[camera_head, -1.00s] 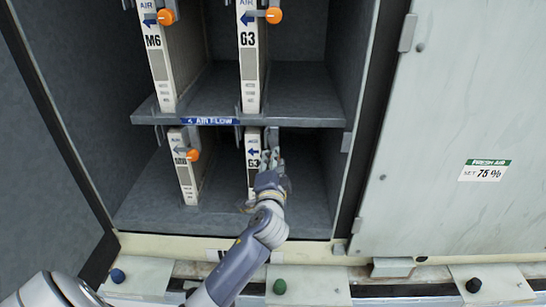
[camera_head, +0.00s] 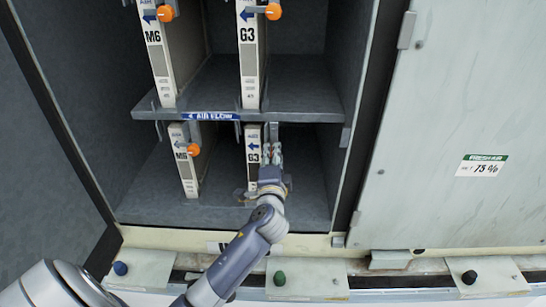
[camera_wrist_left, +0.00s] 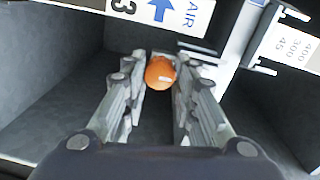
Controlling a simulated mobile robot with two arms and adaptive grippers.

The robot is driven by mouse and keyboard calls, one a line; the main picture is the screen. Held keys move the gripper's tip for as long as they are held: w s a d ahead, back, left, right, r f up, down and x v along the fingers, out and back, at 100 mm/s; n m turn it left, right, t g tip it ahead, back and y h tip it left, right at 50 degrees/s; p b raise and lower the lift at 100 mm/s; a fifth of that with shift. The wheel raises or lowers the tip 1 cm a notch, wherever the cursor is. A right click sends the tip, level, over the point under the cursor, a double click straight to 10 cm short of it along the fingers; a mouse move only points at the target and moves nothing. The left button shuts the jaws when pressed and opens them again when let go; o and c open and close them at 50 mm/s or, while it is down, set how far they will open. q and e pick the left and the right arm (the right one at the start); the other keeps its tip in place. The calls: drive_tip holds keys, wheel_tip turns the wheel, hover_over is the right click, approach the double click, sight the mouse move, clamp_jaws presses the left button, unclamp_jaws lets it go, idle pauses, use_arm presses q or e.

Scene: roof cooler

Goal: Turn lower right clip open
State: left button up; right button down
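The lower right filter, a narrow white G3 panel (camera_head: 253,160), stands upright on the lower shelf of the open cabinet. My left gripper (camera_head: 271,150) is just right of the panel's upper part and hides its clip in the head view. In the left wrist view, the clip's orange knob (camera_wrist_left: 160,72) sits between the two fingertips of my left gripper (camera_wrist_left: 160,78). The fingers are apart, one on each side of the knob; whether they touch it I cannot tell. The panel's label (camera_wrist_left: 165,14) shows at the top. My right gripper is not in view.
The lower left M6 panel (camera_head: 185,165) has its own orange knob (camera_head: 193,150). Two more panels stand above the AIR FLOW shelf (camera_head: 300,103). A closed pale door (camera_head: 450,130) is at the right. The lower compartment has free room right of my gripper.

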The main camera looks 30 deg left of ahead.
use_arm(q)
drive_tip(key=o, duration=0.4)
drive_tip(key=shift+c, duration=0.2)
drive_tip(key=v, duration=1.2)
drive_tip(key=shift+r, duration=0.1)
